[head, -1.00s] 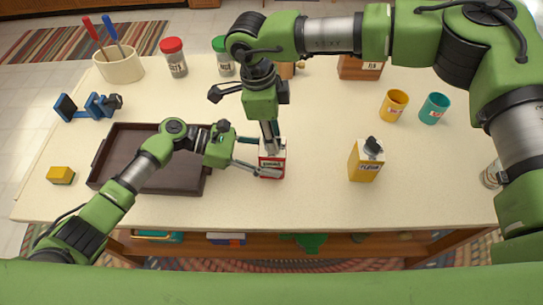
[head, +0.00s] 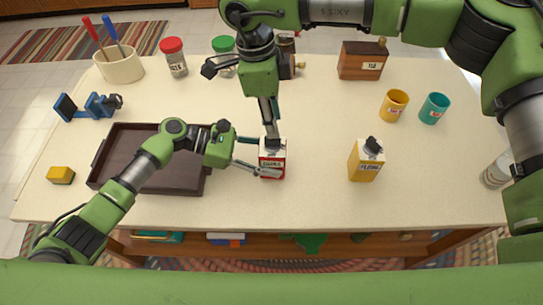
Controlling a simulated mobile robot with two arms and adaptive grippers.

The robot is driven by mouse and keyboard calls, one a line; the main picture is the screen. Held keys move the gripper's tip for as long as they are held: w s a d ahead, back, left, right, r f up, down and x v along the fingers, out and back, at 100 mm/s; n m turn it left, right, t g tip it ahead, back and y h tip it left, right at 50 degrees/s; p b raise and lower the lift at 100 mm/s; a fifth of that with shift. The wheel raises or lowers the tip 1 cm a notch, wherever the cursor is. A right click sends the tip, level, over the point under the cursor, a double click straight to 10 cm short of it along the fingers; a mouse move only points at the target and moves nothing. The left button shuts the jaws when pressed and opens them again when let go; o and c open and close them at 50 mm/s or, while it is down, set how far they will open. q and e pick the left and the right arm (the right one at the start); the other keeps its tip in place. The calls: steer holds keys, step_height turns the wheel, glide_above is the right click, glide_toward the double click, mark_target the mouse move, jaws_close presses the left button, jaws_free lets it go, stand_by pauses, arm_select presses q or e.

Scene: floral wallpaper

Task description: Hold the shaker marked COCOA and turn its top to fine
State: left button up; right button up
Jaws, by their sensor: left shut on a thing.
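The red and white shaker (head: 272,170) stands upright on the table, right of the brown tray; the lettering on its label is too small to read surely. My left gripper (head: 262,161) is shut on this shaker, coming from the left with its fingers at the body. My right gripper (head: 271,137) points down from above, with its fingertips at the shaker's top. Its fingers are seen edge-on, so whether they grip the top is unclear. The top and its setting marks are hidden by the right gripper.
The brown tray (head: 98,172) lies under my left arm. Yellow (head: 393,107) and teal (head: 434,109) cups stand farther right. Jars, a wooden box (head: 361,66) and a utensil crock (head: 121,67) are behind.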

steer(key=shift+r, duration=0.45)
arm_select(q)
steer(key=o, duration=1.2)
steer(key=shift+c, duration=0.2)
steer(key=v, duration=1.2)
